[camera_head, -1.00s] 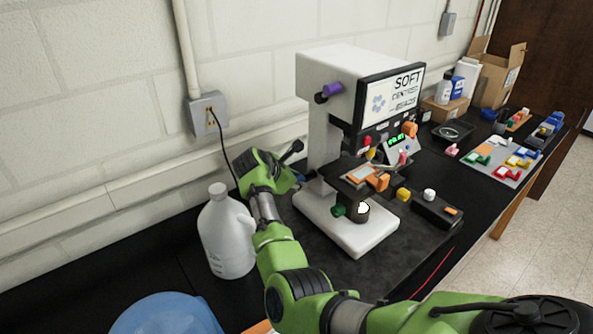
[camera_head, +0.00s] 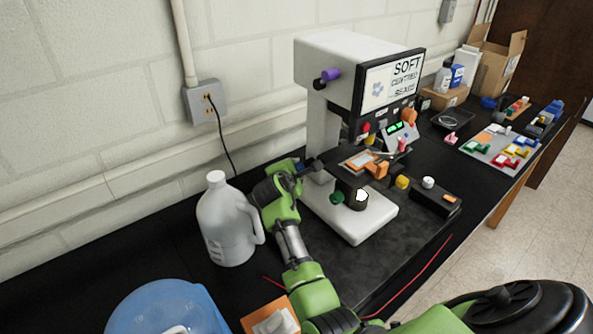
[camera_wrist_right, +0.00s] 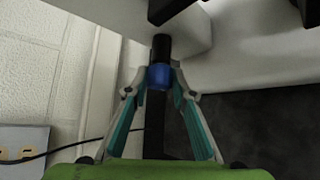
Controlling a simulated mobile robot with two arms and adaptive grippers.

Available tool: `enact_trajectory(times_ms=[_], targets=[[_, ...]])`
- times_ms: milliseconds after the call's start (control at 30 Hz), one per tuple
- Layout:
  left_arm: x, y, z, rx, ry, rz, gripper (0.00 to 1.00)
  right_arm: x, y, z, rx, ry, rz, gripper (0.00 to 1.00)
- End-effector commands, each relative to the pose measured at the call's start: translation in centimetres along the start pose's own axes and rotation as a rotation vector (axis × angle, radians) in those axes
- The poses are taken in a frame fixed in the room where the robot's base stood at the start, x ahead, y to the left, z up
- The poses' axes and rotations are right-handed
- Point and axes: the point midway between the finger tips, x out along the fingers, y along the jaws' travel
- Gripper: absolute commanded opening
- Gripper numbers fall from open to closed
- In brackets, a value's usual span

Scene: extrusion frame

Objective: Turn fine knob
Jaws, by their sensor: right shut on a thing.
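The machine (camera_head: 330,60) is a white microscope-like stand with a sign panel, a stage and a white base. A purple knob (camera_head: 331,75) sticks out of the left side of its head, and a green knob (camera_head: 337,198) sits low under the stage. My right gripper (camera_head: 308,170) is at the left side of the stand, below the purple knob. In the right wrist view, my right gripper (camera_wrist_right: 163,80) is shut on a blue knob (camera_wrist_right: 160,76) on a black shaft that comes out of the white body. My left gripper is not in view.
A white jug (camera_head: 228,225) stands close to my right arm on the left. A blue bowl-like container (camera_head: 165,305) is at the bottom left. A black control box (camera_head: 436,200) is right of the base. A tray of coloured parts (camera_head: 500,150) lies farther right.

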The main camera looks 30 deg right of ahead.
Motion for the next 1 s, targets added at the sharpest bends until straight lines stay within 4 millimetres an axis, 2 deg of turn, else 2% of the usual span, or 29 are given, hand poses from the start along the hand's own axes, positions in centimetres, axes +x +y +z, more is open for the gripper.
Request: enact_trajectory(times_ms=[333, 367, 400, 433, 767, 867, 1000], targets=[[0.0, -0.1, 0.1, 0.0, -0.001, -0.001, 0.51, 0.0, 0.0, 0.1, 0.001, -0.003, 0.001, 0.02], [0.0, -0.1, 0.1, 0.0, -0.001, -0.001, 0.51, 0.0, 0.0, 0.1, 0.001, -0.003, 0.001, 0.26], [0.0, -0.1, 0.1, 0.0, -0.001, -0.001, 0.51, 0.0, 0.0, 0.1, 0.001, -0.003, 0.001, 0.36], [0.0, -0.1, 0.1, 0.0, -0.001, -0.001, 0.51, 0.0, 0.0, 0.1, 0.001, -0.003, 0.001, 0.4], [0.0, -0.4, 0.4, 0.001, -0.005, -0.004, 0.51, -0.1, 0.0, 0.1, 0.001, -0.001, 0.001, 0.4], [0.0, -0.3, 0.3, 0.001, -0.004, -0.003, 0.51, -0.6, 0.0, 0.0, 0.001, -0.001, 0.002, 0.4], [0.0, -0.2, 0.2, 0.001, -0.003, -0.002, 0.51, -2.5, 0.0, 0.0, 0.002, 0.0, 0.002, 0.4]])
